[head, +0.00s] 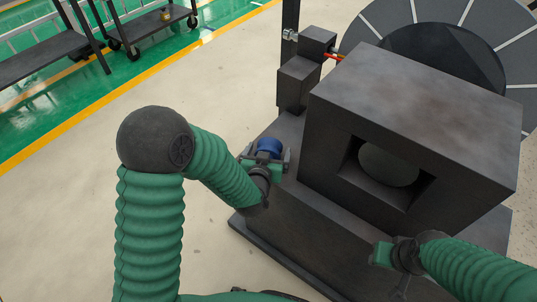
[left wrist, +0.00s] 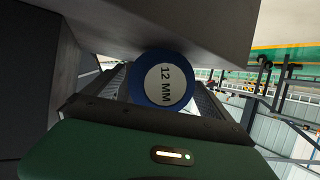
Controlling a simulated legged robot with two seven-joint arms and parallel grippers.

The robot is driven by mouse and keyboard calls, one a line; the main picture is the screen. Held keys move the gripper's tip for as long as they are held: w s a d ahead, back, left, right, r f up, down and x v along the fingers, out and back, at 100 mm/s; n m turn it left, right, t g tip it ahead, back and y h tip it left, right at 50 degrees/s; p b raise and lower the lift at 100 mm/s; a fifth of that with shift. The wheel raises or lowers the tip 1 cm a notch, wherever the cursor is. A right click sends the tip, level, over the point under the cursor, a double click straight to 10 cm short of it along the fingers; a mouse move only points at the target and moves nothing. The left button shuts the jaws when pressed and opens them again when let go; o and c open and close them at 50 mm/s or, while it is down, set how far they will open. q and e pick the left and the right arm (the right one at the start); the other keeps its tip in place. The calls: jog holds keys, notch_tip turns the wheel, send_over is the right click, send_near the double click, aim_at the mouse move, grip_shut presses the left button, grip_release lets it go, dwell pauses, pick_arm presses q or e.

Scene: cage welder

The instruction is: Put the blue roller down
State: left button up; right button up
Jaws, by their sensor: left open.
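The blue roller (head: 269,146) is at the left edge of the dark machine base. In the left wrist view the roller (left wrist: 163,80) shows its round end with a white "12 MM" label. My left gripper (head: 266,157) is open, with one finger on each side of the roller. In the left wrist view the fingers (left wrist: 160,92) flank the roller, and a grey surface lies right against its upper edge; whether it rests fully on that surface I cannot tell. My right gripper (head: 384,256) is low at the right, in front of the machine, with its jaws unclear.
The dark machine base (head: 296,215) carries a large box housing (head: 415,110) with a square opening. A small block post (head: 303,75) stands behind the roller. A striped wheel (head: 400,22) is at the back. Carts (head: 150,22) stand far left; the floor between is clear.

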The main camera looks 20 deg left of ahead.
pick_arm(q)
jog(key=c, duration=2)
jog(key=shift+r, duration=0.1)
jog(key=shift+c, duration=0.5)
